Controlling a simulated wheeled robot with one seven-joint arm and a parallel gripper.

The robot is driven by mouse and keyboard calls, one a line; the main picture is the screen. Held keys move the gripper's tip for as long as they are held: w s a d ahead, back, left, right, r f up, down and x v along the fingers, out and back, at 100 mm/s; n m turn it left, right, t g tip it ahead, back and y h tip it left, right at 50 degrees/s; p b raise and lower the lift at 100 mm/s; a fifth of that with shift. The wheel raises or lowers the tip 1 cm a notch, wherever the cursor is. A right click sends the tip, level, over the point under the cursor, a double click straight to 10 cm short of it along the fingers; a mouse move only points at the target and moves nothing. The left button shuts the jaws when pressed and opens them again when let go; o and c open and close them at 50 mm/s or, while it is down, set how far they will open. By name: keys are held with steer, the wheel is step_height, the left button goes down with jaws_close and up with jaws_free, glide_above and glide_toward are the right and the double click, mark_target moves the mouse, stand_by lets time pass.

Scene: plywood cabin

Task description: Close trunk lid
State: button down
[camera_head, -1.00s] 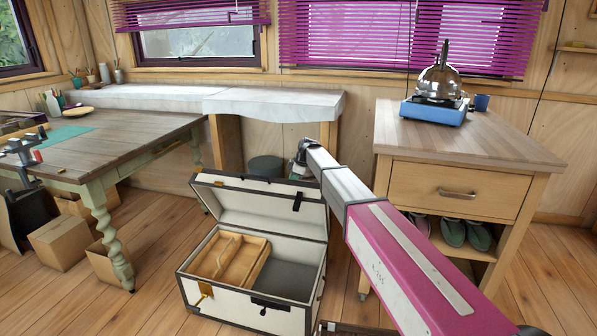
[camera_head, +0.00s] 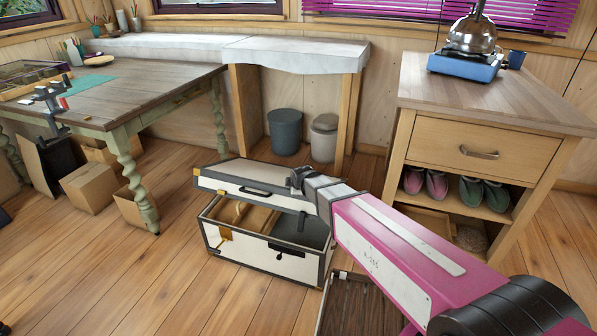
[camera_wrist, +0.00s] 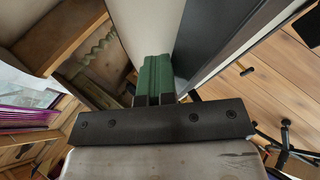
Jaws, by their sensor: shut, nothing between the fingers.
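The trunk (camera_head: 247,246) is a cream box with dark edges and brass corners on the floor, in the lower middle of the head view. Its lid (camera_head: 232,183) is partly lowered, tilted over the box with a gap along the front. A wooden tray (camera_head: 262,218) shows inside through the gap. The end of my arm is at the lid's right side in the head view, where my fingers cannot be made out. In the wrist view my gripper (camera_wrist: 154,62) has its green fingers together and empty, close to pale and dark panels; contact cannot be told.
A wooden cabinet (camera_head: 470,148) with a blue stove (camera_head: 466,66) and slippers stands at right. A worktable (camera_head: 130,96) stands at left, with cardboard boxes (camera_head: 90,187) below. Two grey bins (camera_head: 285,132) stand behind the trunk.

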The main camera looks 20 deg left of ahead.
steer(key=s+f, duration=0.4)
steer(key=f, duration=0.4)
steer(key=s+f, duration=0.4)
steer(key=f, duration=0.3)
steer(key=shift+a+f, duration=0.35)
steer(key=shift+a, duration=0.15)
step_height(320, 180, up, 6)
steer(key=s+d+r, duration=0.3)
steer(key=s+r, duration=0.1)
steer(key=s, duration=0.4)
steer(key=shift+s+d, duration=0.15)
steer(key=shift+d, duration=0.2)
